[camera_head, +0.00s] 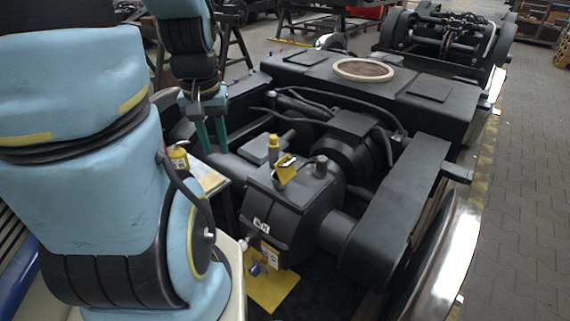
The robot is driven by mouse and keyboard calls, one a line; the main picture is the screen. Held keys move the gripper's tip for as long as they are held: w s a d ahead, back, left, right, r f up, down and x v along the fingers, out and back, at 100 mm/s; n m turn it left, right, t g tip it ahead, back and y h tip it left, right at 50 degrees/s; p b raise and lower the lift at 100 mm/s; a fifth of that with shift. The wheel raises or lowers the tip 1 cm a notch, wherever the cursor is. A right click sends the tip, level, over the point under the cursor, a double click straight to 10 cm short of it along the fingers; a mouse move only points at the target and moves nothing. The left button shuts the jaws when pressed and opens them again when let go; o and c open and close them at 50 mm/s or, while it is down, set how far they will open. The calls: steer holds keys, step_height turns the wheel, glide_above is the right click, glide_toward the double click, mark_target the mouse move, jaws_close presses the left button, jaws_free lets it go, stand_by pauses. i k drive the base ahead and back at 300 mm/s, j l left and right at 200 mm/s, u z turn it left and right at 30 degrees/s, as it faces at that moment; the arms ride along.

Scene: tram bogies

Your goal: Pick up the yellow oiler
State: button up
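A small yellow can with a dark top, which looks like the yellow oiler (179,157), stands upright on a light-topped surface left of the black gearbox. My blue arm partly hides the area in front of it. My gripper (211,143) hangs pointing down, a little to the right of the can and farther up in the picture. Its two teal fingers are apart, with nothing visible between them. I cannot tell its exact height above the bogie.
The bogie frame (405,215) and a shiny wheel (447,262) stand right. Paved floor (528,190) is clear at far right.

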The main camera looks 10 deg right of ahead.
mark_target(183, 155)
steer(key=i+j+u, duration=0.35)
steer(key=i+u, duration=0.35)
steer(key=i, duration=0.2)
steer(key=i+u, duration=0.35)
steer(key=i, duration=0.1)
